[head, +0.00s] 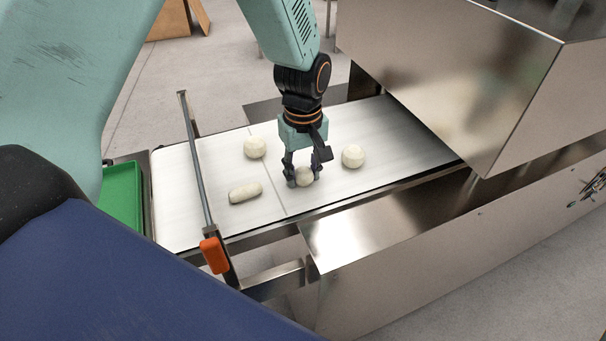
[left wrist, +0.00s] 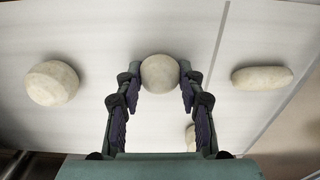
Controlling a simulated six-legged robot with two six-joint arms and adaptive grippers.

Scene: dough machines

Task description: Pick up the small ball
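The small ball (head: 304,177) is pale dough near the front edge of the white conveyor belt (head: 180,195). My left gripper (head: 303,178) points down over it, with one finger on each side. In the left wrist view the small ball (left wrist: 160,73) sits between the fingertips (left wrist: 160,76), which appear to touch its sides. I cannot tell whether it is clear of the belt. My right gripper is not in view.
A larger round dough ball (head: 353,156) lies to the right, another (head: 255,147) lies behind, and a dough roll (head: 245,193) lies to the left. A metal machine hood (head: 450,70) stands at the right. A rail with an orange end (head: 214,255) crosses the belt's left part.

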